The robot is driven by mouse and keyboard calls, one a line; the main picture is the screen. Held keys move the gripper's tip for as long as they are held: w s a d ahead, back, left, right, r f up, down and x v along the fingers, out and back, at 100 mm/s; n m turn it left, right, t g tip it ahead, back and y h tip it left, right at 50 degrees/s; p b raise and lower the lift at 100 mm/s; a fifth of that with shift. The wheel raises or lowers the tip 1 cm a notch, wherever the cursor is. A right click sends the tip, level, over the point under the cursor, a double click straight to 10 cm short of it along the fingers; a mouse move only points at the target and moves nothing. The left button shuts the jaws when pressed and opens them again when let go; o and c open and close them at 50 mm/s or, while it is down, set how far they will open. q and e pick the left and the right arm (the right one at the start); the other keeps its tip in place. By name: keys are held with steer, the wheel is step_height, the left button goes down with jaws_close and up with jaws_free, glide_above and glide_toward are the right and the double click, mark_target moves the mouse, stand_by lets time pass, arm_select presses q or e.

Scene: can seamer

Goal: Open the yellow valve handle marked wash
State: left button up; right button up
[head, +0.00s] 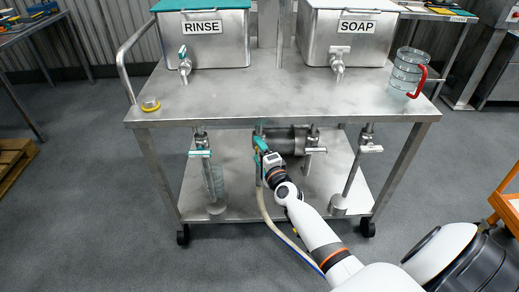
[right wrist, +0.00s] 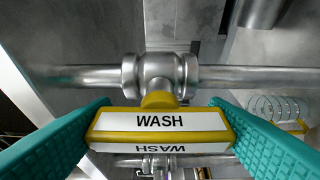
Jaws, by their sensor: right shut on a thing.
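The yellow valve handle (right wrist: 160,121) is a bar with a white label reading WASH, repeated on its lower face. In the right wrist view it lies crosswise, parallel in the picture to the steel pipe (right wrist: 245,77) behind it. My right gripper (head: 262,147) reaches under the cart top in the head view, and its teal fingers (right wrist: 160,124) are shut on the two ends of the handle in the right wrist view. In the head view the gripper hides the handle. My left gripper is not in view.
A teal-handled valve (head: 200,153) hangs left of my gripper. A pale hose (head: 268,215) runs below it.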

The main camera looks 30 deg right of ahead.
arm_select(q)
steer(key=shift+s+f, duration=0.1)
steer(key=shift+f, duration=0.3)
arm_select(e)
steer(key=shift+f, duration=0.1)
steer(key=o, duration=1)
